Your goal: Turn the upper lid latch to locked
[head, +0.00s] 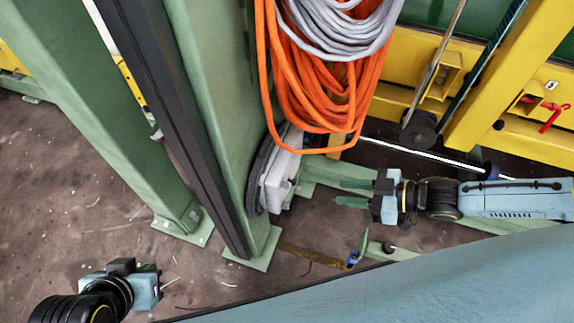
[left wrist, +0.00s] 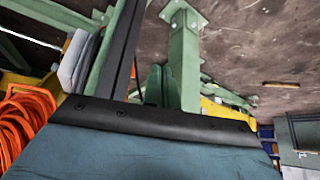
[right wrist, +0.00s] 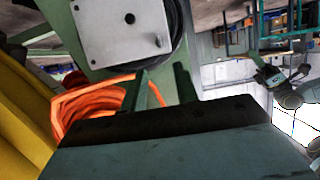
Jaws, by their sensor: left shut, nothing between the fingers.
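A pale grey box (head: 281,178) is mounted low on the green post, below the cables. In the right wrist view its square plate (right wrist: 120,30) fills the upper middle, with a round hole and a small peg-like fitting at its lower right. I cannot tell which fitting is the upper lid latch or how it is turned. My right gripper (head: 346,193) is open and empty, right of the box, with its fingers pointing at it and apart from it. My left gripper (left wrist: 157,82) is shut and empty; in the head view its body is low at the left, over the floor.
Orange cable coils (head: 310,90) and grey cable coils (head: 345,30) hang above the box. Green posts (head: 215,110) stand left of the box. A yellow frame (head: 500,90) runs along the upper right. Bare floor (head: 100,210) is clear at the left.

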